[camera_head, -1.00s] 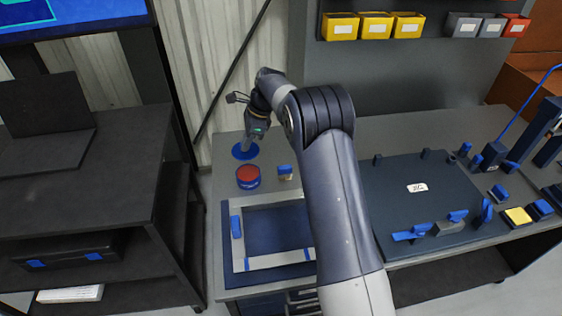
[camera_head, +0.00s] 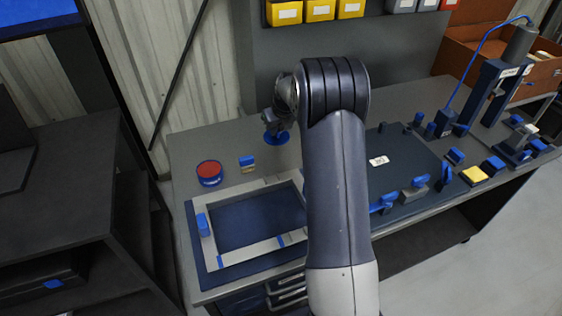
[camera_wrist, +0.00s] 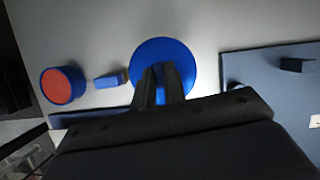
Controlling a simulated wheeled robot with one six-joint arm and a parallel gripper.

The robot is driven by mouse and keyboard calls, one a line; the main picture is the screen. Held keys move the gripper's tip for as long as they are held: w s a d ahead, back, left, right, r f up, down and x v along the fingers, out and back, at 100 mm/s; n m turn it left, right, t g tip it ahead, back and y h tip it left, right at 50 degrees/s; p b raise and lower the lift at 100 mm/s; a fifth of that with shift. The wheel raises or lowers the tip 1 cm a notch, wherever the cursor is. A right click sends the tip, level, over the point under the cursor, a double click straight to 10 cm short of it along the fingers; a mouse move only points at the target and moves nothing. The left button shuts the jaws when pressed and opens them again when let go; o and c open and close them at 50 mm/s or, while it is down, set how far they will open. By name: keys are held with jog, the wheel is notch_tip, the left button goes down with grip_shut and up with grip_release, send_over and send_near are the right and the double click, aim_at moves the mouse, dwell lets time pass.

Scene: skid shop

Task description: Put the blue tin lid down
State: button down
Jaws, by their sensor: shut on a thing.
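The blue tin lid (camera_head: 281,138) is a round blue disc at the end of my arm, over the back part of the grey bench. In the wrist view the lid (camera_wrist: 152,52) shows as a full disc beyond my fingers. My gripper (camera_wrist: 164,68) is shut on the lid near its middle; the exact grip point is dark and partly hidden. The gripper (camera_head: 272,128) also shows in the head view. I cannot tell whether the lid touches the bench. A blue tin with a red top face (camera_head: 209,173) stands apart, to the left of the lid.
A small blue-topped block (camera_head: 247,163) stands between tin and lid. A pale frame on a blue mat (camera_head: 200,250) lies in front. A dark plate with blue clamps (camera_head: 400,165) is to the right. Bare grey bench (camera_head: 200,143) lies behind the tin.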

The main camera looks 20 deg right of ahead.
aim_at(284, 138)
jog(key=shift+s+d+f+m, duration=0.1)
jog(key=shift+s+d+m, duration=0.1)
jog(key=shift+d+m, duration=0.5)
jog(key=f, duration=0.5)
jog(key=shift+d+f, duration=0.1)
jog(key=shift+d, duration=0.1)
jog(key=shift+f+p, duration=0.45)
jog(key=shift+f, duration=2.05)
jog(key=c, duration=1.5)
grip_release()
jog(key=shift+r, duration=0.25)
jog(key=v, duration=0.6)
jog(key=b+v, duration=0.1)
jog(key=v, duration=0.5)
jog(key=shift+s+a+f, duration=0.1)
jog(key=shift+a, duration=0.1)
